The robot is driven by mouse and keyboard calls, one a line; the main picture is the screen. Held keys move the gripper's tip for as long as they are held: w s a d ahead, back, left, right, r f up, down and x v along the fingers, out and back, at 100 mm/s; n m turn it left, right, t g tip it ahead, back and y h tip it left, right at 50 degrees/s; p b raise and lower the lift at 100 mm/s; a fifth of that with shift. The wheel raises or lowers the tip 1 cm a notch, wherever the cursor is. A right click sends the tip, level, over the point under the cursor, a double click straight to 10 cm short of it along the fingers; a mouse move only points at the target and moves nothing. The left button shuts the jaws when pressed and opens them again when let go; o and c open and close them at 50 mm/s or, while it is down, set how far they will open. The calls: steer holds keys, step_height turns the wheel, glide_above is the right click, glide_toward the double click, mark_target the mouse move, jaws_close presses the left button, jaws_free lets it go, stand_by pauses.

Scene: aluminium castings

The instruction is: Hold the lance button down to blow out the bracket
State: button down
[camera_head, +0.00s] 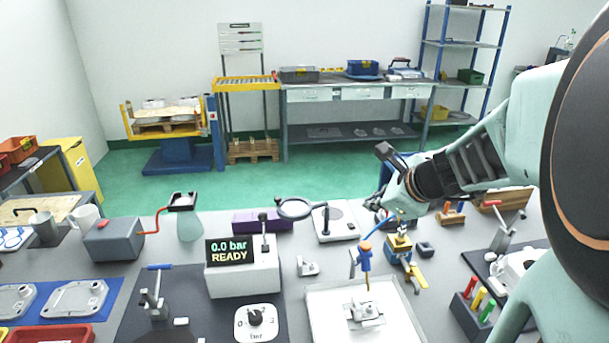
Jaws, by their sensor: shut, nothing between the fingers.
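The bracket (352,318) is a small light-grey casting in a white tray (318,300) at the front. The lance (365,262) is a blue upright tool with an orange top and a thin nozzle pointing down toward the bracket. A separate button on it is too small to make out. My gripper (376,205) is shut and empty, above and behind the lance and apart from it. Its fingertips are small and partly hidden by the wrist. A grey box with a display (229,252) reads "0.0 bar READY".
A dial plate (255,322) lies in front of the display box. A brass-and-blue fitting (400,247) stands close right of the lance. A ring magnifier (295,208) stands left of my gripper. A rack with coloured handles (466,312) and a clamp fixture (512,264) are at the right.

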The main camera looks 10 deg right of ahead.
mark_target(367, 246)
steer(key=shift+f, duration=0.1)
stand_by(0.3)
step_height(367, 246, down, 9)
steer(key=b, duration=0.8)
steer(key=shift+r, duration=0.2)
stand_by(0.9)
steer(key=shift+f+b, duration=0.4)
steer(key=shift+b, duration=0.15)
steer(key=shift+f+b, duration=0.6)
stand_by(0.5)
stand_by(1.7)
steer(key=shift+r+p, duration=1)
steer(key=shift+r, duration=0.05)
